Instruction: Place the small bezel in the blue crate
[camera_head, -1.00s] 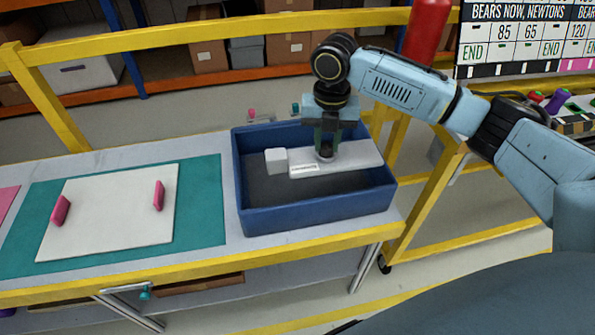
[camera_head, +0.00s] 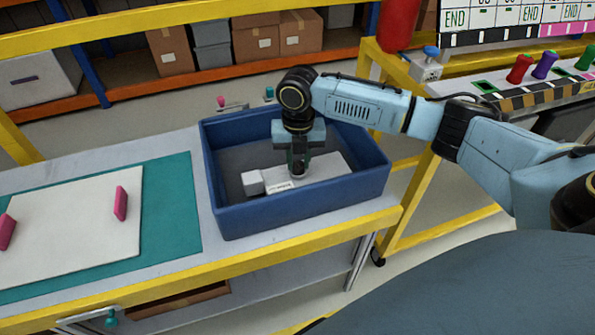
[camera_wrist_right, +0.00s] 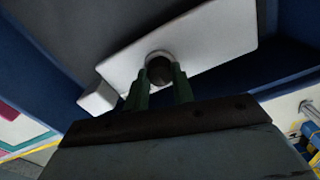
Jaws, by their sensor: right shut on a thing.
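The small bezel (camera_head: 325,168) is a flat light-grey plate with a white block at its left end and a printed label. It is inside the blue crate (camera_head: 300,205), within the walls and near the floor; I cannot tell if it touches the floor. My right gripper (camera_head: 298,172) points down into the crate, shut on the bezel by a round dark knob. In the right wrist view the fingers (camera_wrist_right: 160,85) close about this knob, and the bezel (camera_wrist_right: 215,40) spreads out beyond them. My left gripper is not in view.
A teal mat (camera_head: 175,210) with a white panel (camera_head: 80,225) and pink handles lies left of the crate. A yellow rail (camera_head: 180,30) runs behind the bench. A control stand with colored knobs (camera_head: 520,68) is at the right. The crate's front-left floor is clear.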

